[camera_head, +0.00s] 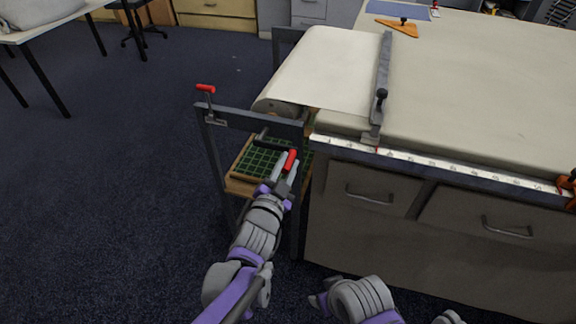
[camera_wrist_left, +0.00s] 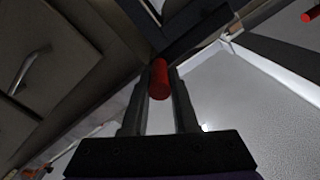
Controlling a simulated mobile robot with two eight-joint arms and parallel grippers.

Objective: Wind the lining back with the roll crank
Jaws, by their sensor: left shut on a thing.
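The roll crank has a red handle (camera_head: 290,160) on a dark arm at the near end of the roll frame. My left gripper (camera_head: 284,171) is shut on this red handle, which also shows between the fingers in the left wrist view (camera_wrist_left: 159,80). The pale lining (camera_head: 325,75) runs from the roll (camera_head: 277,107) onto the table and lies under a grey bar (camera_head: 383,75) with a black knob.
A second red-handled lever (camera_head: 206,89) sits on the frame's left corner. A crate with a green grid (camera_head: 256,160) stands low inside the frame. The cloth table (camera_head: 480,90) has a ruler (camera_head: 440,168) along its near edge and an orange clamp (camera_head: 568,187).

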